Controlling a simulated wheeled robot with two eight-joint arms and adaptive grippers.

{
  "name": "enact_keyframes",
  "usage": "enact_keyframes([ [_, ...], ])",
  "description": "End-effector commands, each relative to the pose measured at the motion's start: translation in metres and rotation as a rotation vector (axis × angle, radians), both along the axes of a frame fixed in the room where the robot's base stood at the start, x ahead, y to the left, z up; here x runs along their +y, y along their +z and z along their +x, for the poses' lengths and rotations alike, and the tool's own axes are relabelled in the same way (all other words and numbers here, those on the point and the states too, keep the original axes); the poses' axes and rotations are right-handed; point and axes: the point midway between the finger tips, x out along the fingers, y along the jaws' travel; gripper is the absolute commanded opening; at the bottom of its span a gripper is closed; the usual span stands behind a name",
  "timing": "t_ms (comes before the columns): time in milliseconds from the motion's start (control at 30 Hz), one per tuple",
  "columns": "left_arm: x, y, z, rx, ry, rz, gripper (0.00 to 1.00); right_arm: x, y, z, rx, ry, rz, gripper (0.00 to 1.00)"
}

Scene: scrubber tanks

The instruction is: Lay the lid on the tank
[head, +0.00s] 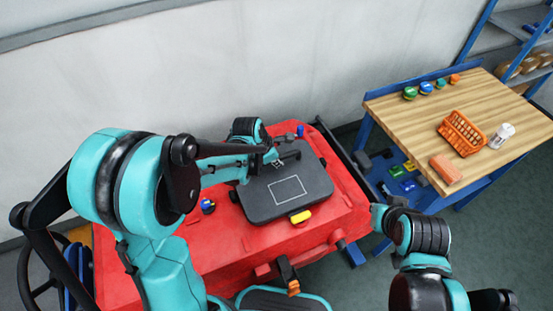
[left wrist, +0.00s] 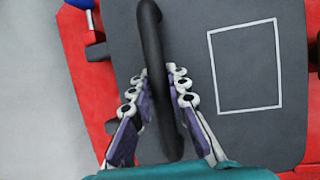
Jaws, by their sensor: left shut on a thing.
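The lid (head: 258,207) is a dark grey rounded slab with a white outlined rectangle and a black bar handle (left wrist: 152,38). It lies over the top of the red scrubber tank (head: 225,240); I cannot tell whether it rests fully or sits slightly above. The lid fills much of the left wrist view (left wrist: 230,135), with red bodywork beyond its edges. My left gripper (head: 277,162) is shut on the handle, its fingers on either side of it in the left wrist view (left wrist: 158,82). The tank opening is hidden. My right arm shows at the lower right, without discernible fingers.
A yellow piece (head: 300,216) sits at the lid's front edge. A blue knob (head: 300,131) stands behind the lid. A wooden-topped bench (head: 400,120) at right holds an orange basket (head: 462,133), a white bottle (head: 501,136) and an orange block (head: 445,169). A pale wall stands behind.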

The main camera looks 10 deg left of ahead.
Motion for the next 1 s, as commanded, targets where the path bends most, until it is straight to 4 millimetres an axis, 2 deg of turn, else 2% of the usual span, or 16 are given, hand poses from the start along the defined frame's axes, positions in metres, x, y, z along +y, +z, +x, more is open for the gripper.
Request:
enact_keyframes([
  [267, 0.0, 0.0018, 0.0002, -0.001, 0.0, 0.0, 0.0, 0.0, 0.0002, 0.0, 0.0, 0.0, 0.0, 0.0],
  [300, 0.0, 0.0018, 0.0002, -0.001, 0.0, 0.0, 0.17, 0.0, 0.0002, 0.0, 0.0, 0.0, 0.0, 0.0],
  [400, 0.0, 0.0018, 0.0002, -0.001, 0.0, 0.0, 0.4, 0.0, 0.0002, 0.0, 0.0, 0.0, 0.0, 0.0],
  [667, 0.0, 0.0017, 0.0002, 0.0, 0.0, 0.0, 0.4, 0.0, 0.0001, 0.0, 0.0, 0.0, 0.0, 0.0],
  [733, 0.0002, 0.0015, 0.0002, 0.0, 0.0, 0.0, 0.58, 0.0, 0.0001, 0.0, 0.0, 0.0, 0.0, 0.0],
  [767, 0.0002, 0.0015, 0.0002, 0.0, 0.0, 0.0, 0.61, 0.0, 0.0001, 0.0, 0.0, 0.0, 0.0, 0.0],
  [1000, 0.0001, 0.0016, 0.0002, 0.0, 0.0, 0.0, 0.61, 0.0, 0.0001, 0.0, 0.0, 0.0, 0.0, 0.0],
])
